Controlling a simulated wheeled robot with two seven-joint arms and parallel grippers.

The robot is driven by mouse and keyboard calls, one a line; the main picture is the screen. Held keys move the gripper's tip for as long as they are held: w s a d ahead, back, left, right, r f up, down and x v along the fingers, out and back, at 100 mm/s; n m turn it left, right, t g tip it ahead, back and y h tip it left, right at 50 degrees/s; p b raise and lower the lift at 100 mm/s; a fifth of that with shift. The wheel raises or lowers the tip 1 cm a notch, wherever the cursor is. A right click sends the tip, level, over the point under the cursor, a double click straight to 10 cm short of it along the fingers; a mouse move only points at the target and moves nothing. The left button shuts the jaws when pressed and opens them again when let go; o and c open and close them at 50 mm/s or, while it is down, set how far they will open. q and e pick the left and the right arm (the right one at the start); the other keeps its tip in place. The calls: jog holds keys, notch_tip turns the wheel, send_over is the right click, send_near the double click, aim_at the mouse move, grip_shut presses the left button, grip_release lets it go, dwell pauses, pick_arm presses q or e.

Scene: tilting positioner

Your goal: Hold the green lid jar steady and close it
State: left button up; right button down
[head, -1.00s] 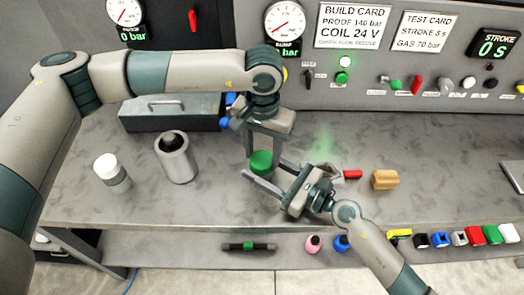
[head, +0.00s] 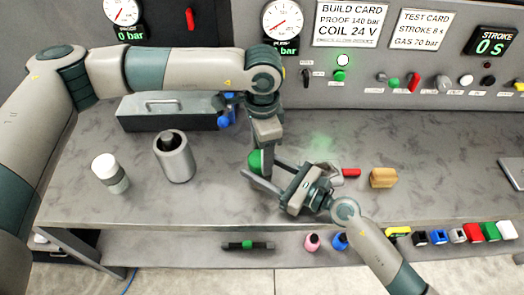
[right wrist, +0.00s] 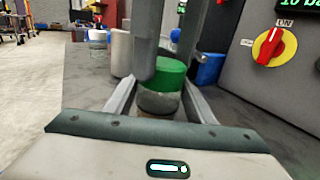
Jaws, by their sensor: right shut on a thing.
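The jar's green lid (head: 255,162) shows at the middle of the bench in the head view, partly hidden by a finger of my left gripper. In the right wrist view the green lid (right wrist: 171,74) sits on the jar, whose dark band (right wrist: 158,103) shows below it. My right gripper (head: 264,178) is shut on the jar from the side, below the lid. My left gripper (head: 262,152) points down from above, with its fingers on two sides of the lid. I cannot tell whether they press on it or how tightly the lid sits.
A grey cylinder (head: 174,158) and a white-topped jar (head: 110,173) stand to the left. A grey toolbox (head: 168,112) lies behind. A red piece (head: 351,172) and a tan block (head: 382,177) lie to the right. The bench front is clear.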

pick_arm(q)
jog(key=shift+o, duration=0.6)
jog(key=shift+r, duration=2.25)
jog(key=shift+n, duration=0.3)
jog(key=shift+c, duration=0.2)
